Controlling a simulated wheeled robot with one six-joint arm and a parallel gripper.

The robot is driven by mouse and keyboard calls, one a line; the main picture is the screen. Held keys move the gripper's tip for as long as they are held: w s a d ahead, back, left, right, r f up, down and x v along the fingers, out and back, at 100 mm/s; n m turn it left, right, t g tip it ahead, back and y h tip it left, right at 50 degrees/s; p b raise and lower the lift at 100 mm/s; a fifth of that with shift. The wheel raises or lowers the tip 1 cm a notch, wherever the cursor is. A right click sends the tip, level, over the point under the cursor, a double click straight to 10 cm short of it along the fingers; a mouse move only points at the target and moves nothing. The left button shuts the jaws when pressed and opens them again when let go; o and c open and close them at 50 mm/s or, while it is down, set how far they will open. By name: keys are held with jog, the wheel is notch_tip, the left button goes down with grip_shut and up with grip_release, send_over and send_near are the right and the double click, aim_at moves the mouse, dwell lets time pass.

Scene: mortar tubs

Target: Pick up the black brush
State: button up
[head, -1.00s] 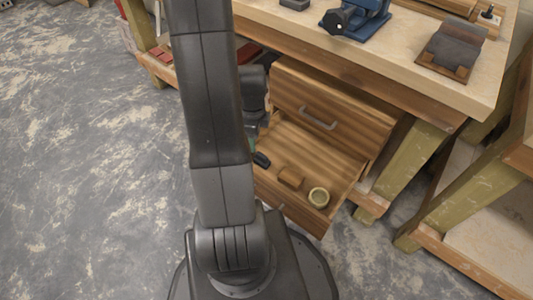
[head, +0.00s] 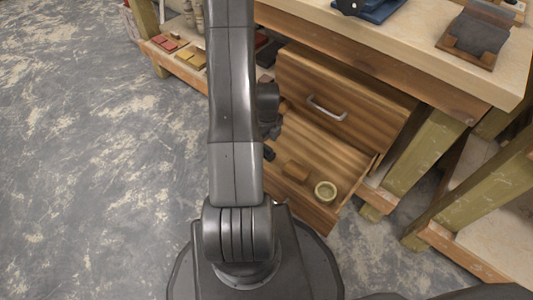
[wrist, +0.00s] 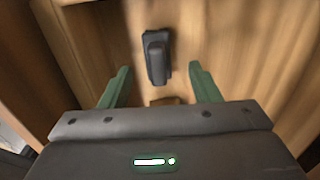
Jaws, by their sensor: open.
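The black brush (wrist: 157,57) lies on the wooden floor of the open drawer in the wrist view, its long side pointing away from my gripper. My gripper (wrist: 159,68) is open, with its two green fingers apart and nothing held between them. The brush shows in the gap between the fingertips and beyond them; I cannot tell the height between them. In the head view a small dark shape (head: 269,153), apparently the brush, shows at the drawer's left, partly behind my arm. My gripper's fingers are hidden there.
The open drawer (head: 312,212) also holds a brown block (head: 297,170) and a small round pale-green container (head: 326,191). The block's edge shows in the wrist view (wrist: 165,101) between the fingers. A closed-front drawer (head: 335,100) overhangs behind. Drawer walls (wrist: 62,50) limit side room.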

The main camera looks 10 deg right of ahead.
notch_tip(320, 180, down, 5)
jog(key=shift+s+a+f+b, duration=0.1)
jog(key=shift+f+b, duration=0.05)
jog(key=shift+b, duration=1.1)
jog(key=c, duration=1.1)
